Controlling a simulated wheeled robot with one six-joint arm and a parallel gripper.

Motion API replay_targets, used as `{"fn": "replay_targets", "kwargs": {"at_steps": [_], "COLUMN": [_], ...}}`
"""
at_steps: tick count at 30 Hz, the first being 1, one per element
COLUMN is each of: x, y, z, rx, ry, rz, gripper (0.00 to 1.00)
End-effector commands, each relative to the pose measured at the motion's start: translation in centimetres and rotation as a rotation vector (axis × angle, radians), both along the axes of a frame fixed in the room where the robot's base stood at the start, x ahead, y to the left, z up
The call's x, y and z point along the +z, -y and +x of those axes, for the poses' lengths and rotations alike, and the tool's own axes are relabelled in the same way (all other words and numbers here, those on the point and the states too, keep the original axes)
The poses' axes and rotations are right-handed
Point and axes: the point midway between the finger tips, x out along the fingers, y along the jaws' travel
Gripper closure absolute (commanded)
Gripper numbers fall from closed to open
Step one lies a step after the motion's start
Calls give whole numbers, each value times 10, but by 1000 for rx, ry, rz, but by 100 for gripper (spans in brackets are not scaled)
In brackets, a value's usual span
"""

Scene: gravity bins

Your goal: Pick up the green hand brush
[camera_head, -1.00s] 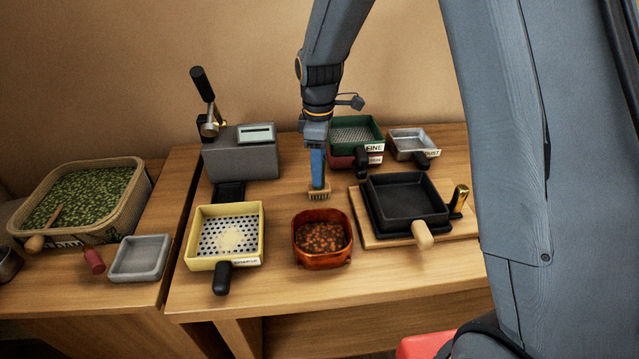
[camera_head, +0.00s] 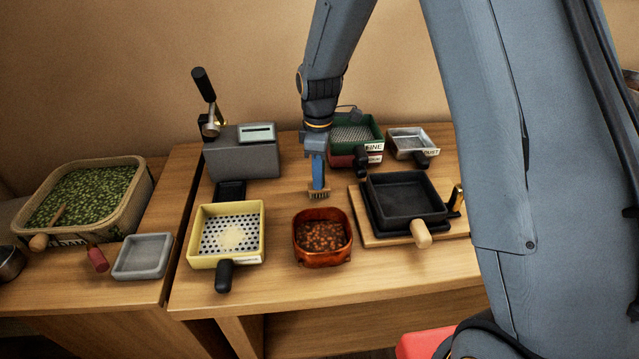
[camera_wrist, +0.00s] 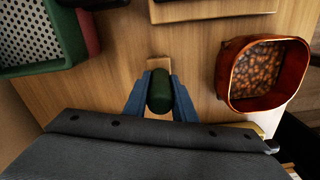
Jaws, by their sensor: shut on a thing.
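The green hand brush shows in the wrist view as a dark green rounded handle (camera_wrist: 160,91) between the two blue fingers. In the head view its tan block with bristles (camera_head: 319,194) shows under the fingertips, bristles pointing down. My gripper (camera_head: 318,182) is shut on the brush handle; it also shows in the wrist view (camera_wrist: 160,100). The brush is upright behind the orange-red bowl. I cannot tell whether its bristles touch the table. The fingers hide most of the handle in the head view.
The bowl of brown beans (camera_head: 347,243) stands just in front. A yellow sieve (camera_head: 191,255) is left of it and a black pan (camera_head: 408,211) on a board is right. Green and red sieves (camera_head: 376,128) stand behind. A grey machine (camera_head: 242,160) stands back left.

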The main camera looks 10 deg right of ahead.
Motion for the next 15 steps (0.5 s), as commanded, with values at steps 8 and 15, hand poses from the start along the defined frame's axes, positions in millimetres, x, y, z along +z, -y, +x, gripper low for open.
{"fn": "replay_targets", "kwargs": {"at_steps": [8,15], "x": [14,57], "y": [0,0], "z": [2,2], "rx": [0,0], "ry": [4,7], "rz": [1,1], "gripper": [100,100]}}
